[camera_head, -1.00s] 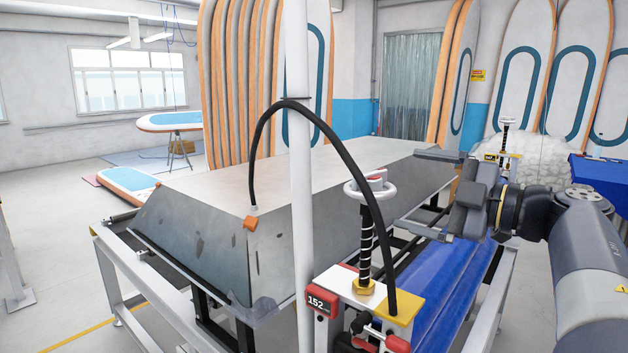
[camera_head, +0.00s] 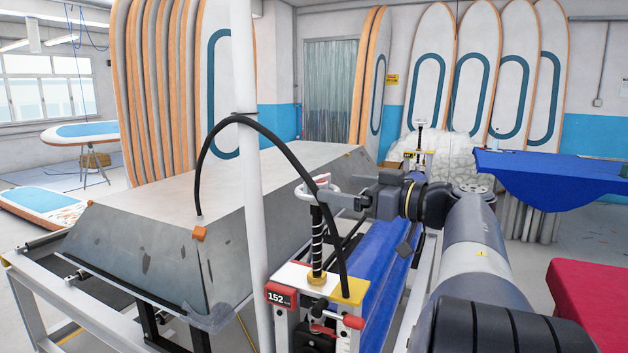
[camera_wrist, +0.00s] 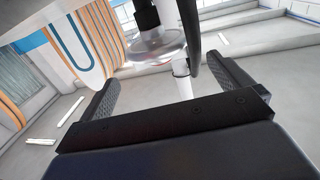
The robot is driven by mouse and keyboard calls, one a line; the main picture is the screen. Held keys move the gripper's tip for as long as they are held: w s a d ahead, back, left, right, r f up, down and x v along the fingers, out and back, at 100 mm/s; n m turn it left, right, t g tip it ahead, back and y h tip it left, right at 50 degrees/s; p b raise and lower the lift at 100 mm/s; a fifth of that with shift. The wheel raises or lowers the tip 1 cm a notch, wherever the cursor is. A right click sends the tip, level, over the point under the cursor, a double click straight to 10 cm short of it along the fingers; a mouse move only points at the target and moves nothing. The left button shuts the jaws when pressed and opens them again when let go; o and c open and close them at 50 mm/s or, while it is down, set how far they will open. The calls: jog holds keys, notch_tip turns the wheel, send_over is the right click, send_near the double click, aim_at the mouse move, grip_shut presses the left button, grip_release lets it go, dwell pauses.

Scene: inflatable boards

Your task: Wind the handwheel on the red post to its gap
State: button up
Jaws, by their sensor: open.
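The near post has a red display (camera_head: 282,297) reading 152, a white and yellow top plate and a black threaded spindle (camera_head: 317,240). A pale handwheel (camera_head: 312,191) with a red mark sits on top of the spindle. My gripper (camera_head: 345,194) is open at the wheel's right side, at about its height. In the wrist view the wheel (camera_wrist: 155,46) shows just beyond and between the spread fingers (camera_wrist: 165,75). I cannot tell whether the fingers touch its rim. The post's gap is not clear to see.
A white upright pole (camera_head: 252,180) stands left of the wheel, and a black hose (camera_head: 275,140) arches close by it. A large grey slanted-sided table (camera_head: 250,185) lies behind. A second post with a handwheel (camera_head: 420,124) stands farther back. A blue-covered table (camera_head: 540,172) is at right.

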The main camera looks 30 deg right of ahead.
aim_at(326, 184)
jog(key=p+x, duration=0.1)
jog(key=x, duration=0.6)
jog(key=c, duration=0.9)
jog(key=shift+m+h, duration=0.3)
jog(key=shift+h, duration=0.2)
